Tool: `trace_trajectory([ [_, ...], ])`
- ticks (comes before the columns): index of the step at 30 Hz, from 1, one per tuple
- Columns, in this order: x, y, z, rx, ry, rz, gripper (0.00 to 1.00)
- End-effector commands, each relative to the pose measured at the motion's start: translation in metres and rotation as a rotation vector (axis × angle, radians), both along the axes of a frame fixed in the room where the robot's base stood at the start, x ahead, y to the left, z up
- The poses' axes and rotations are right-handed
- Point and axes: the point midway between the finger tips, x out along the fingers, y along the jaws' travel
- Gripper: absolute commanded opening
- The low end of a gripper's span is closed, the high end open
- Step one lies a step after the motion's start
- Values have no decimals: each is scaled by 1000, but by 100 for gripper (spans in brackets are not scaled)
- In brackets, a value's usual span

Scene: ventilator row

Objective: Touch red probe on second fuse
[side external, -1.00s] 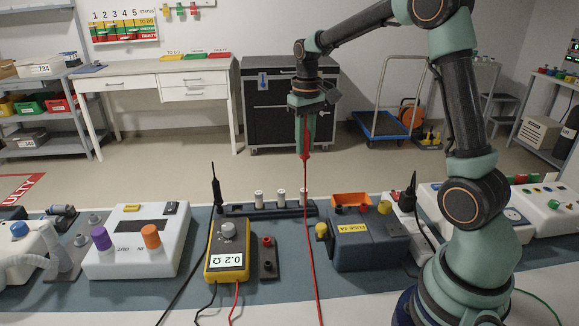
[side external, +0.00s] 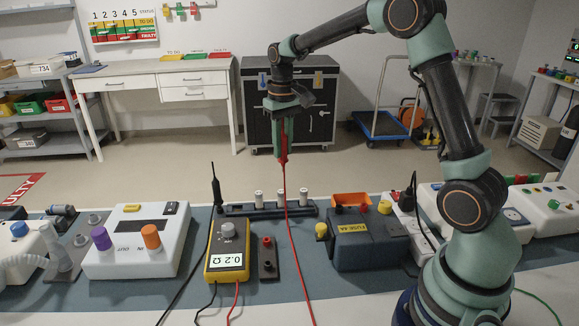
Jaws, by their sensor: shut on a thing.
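My gripper (side external: 283,128) is shut on the red probe (side external: 284,158), which points down. The dark fuse strip (side external: 238,211) carries three pale upright fuses: a left one (side external: 259,199), a middle one (side external: 281,200) and a right one (side external: 303,200). The red lead runs down in front of the strip. A black probe (side external: 216,190) stands upright at the strip's left end.
A dark box labelled FUSE 4A (side external: 365,243) with an orange tray (side external: 351,199) stands right of the strip. A small socket block (side external: 267,257) is beside the meter. A white device (side external: 140,242) stands left.

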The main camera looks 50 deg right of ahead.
Motion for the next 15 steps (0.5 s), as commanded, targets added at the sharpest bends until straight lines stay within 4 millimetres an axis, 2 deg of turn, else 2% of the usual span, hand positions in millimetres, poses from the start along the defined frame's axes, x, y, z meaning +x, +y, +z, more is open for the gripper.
trace_trajectory([
  [5, 4, 5, -7, 0, 1, -1, 0],
  [15, 3, 4, -35, 1, 2, -1, 0],
])
